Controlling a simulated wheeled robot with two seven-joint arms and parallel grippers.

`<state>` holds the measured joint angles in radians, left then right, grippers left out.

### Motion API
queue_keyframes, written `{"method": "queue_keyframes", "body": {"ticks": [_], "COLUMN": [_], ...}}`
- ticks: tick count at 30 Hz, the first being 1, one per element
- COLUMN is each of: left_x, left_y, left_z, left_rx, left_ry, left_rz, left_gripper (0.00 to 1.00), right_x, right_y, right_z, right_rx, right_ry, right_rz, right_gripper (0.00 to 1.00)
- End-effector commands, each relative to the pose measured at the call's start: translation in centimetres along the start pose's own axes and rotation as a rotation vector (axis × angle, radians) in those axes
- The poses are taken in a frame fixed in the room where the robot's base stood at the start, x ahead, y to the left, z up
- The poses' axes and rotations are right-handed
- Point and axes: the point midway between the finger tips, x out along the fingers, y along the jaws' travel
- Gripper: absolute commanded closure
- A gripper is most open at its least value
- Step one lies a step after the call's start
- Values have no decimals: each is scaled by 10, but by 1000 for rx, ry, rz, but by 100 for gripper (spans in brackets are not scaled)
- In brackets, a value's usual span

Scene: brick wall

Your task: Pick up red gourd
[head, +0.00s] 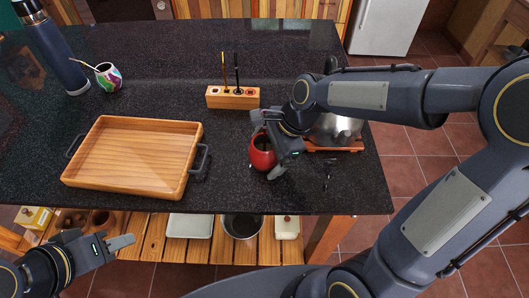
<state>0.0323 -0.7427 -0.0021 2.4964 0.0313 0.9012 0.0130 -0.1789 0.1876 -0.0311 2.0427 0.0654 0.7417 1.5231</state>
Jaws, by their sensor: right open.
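The red gourd (262,158) stands upright on the dark counter near its front edge, with a dark opening on top. My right gripper (267,148) is open and reaches down at the gourd from the right, one finger at its front right side and the other near its back rim. The gripper hides part of the gourd's right side, and I cannot tell whether the fingers touch it. My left gripper (126,243) is in front of the counter at the lower left, away from the gourd, and its jaw opening is not clear.
A wooden tray (133,153) with dark handles lies left of the gourd. A wooden holder (233,98) stands behind it. A metal kettle (337,130) sits on a wooden board at the right. A colourful mate cup (109,77) and blue bottle (52,45) stand at the back left.

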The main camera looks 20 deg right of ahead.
Motion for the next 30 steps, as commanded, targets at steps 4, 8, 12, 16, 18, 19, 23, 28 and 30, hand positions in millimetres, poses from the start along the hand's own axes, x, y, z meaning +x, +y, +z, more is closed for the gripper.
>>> {"method": "queue_keyframes", "body": {"ticks": [4,8,12,16,18,19,23,28,30], "left_x": [0,0,0,0,0,0,0,0,-1], "left_y": [0,0,0,0,0,0,0,0,0], "left_z": [0,0,0,0,0,0,0,0,0], "left_rx": [0,0,0,0,0,0,0,0,0], "left_ry": [0,0,0,0,0,0,0,0,0], "left_rz": [0,0,0,0,0,0,0,0,0], "left_gripper": [64,64,64,64,64,64,64,64,64], "right_x": [0,0,-1,-1,-1,-1,-1,-3,-4], "right_y": [0,0,0,0,0,0,0,-1,-1], "right_z": [0,0,0,0,0,0,0,1,2], "right_rx": [0,0,0,0,-1,-1,-1,-1,-1], "right_ry": [0,0,0,0,0,0,0,-1,-1], "right_rz": [0,0,0,0,-2,-2,-2,-2,-3], "right_gripper": [8,24,42,59,63,63,63,63,63]}}
